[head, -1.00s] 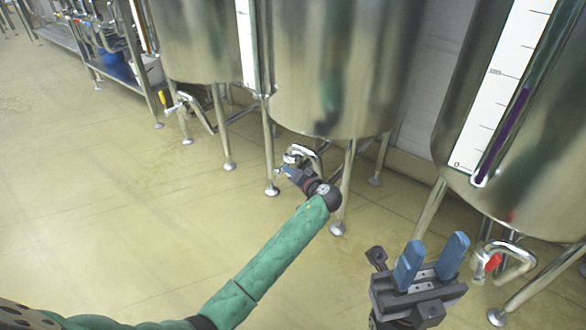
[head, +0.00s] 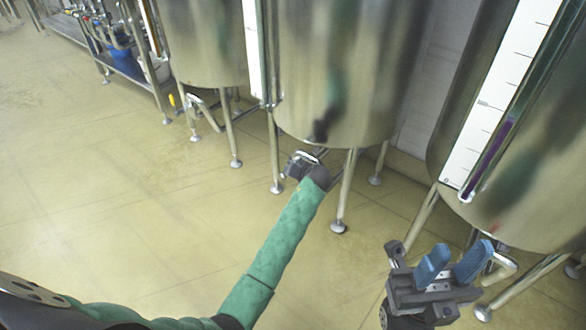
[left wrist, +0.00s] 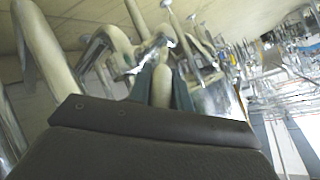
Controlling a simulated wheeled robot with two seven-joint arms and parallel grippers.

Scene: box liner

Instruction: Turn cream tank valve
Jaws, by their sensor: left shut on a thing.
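The middle steel tank (head: 335,80) stands on metal legs, with its valve and outlet pipe below its bottom. My left gripper (head: 296,165) is at this valve under the tank, mostly hidden by my wrist in the head view. In the left wrist view, its fingers (left wrist: 162,88) are on both sides of a pale valve handle (left wrist: 161,92), shut on it. Bent metal pipe (left wrist: 105,45) lies just beyond the fingers. The valve's exact angle is hard to tell. My right gripper (head: 452,262) is open and empty, its blue fingers apart, in front of the right tank.
The right steel tank (head: 540,170) has a white level scale (head: 490,105) with a purple column. Another tank (head: 205,45) stands to the left. Tank legs (head: 344,190) flank my left wrist. The tiled floor (head: 120,200) at the left is clear.

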